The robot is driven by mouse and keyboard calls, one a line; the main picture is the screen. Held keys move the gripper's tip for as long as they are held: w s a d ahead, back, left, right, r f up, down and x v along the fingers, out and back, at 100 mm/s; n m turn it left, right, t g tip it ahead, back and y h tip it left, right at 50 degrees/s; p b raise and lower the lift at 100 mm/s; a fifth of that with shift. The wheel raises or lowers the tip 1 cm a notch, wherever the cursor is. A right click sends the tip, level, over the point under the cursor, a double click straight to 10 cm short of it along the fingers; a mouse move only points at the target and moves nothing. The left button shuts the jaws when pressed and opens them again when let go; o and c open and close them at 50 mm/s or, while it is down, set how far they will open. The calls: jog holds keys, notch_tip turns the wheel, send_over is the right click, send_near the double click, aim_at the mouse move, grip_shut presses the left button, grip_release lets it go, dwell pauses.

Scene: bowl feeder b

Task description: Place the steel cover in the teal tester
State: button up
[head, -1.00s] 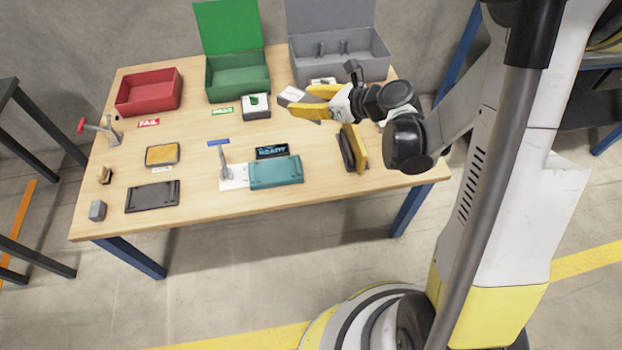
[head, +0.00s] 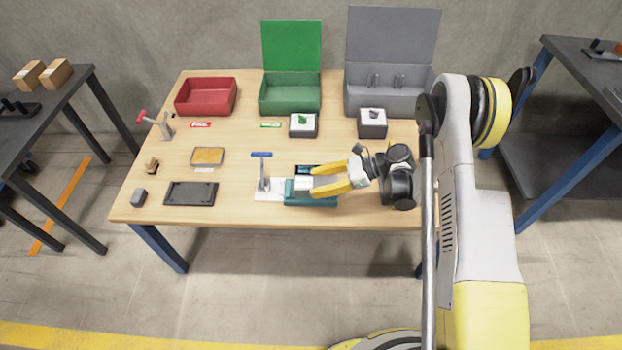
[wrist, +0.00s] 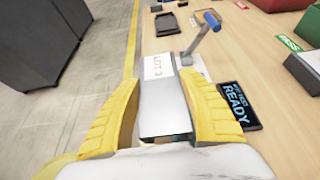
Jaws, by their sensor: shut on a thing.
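My gripper (head: 312,187) is shut on the steel cover (head: 303,184), a pale grey piece between its yellow fingers. In the wrist view the cover (wrist: 163,112) shows between both fingers, with a white "LOT 3" label at its far end. The teal tester (head: 312,202) is at the table's front edge, directly below the gripper in the head view. Cover and fingers hide much of it, and I cannot tell whether the cover touches it. Its display (wrist: 236,104) reads "READY" in the wrist view.
A blue-handled clamp (head: 263,170) stands just left of the tester. A black tray (head: 191,193) and an orange-topped piece (head: 208,156) lie further left. Red (head: 206,97), green (head: 290,95) and grey (head: 390,95) bins line the back, with two button boxes before them.

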aim_at(311, 178)
jog(key=w+f, duration=0.1)
jog(key=w+a+f+b, duration=0.1)
jog(key=w, duration=0.1)
jog(key=w+f+b, duration=0.1)
jog(key=w+f, duration=0.1)
jog(key=shift+a, duration=0.35)
notch_tip(311, 178, down, 4)
jog(key=shift+b, duration=1)
jog(key=shift+r, duration=0.1)
jog(key=o, duration=1.4)
jog(key=shift+c, duration=0.2)
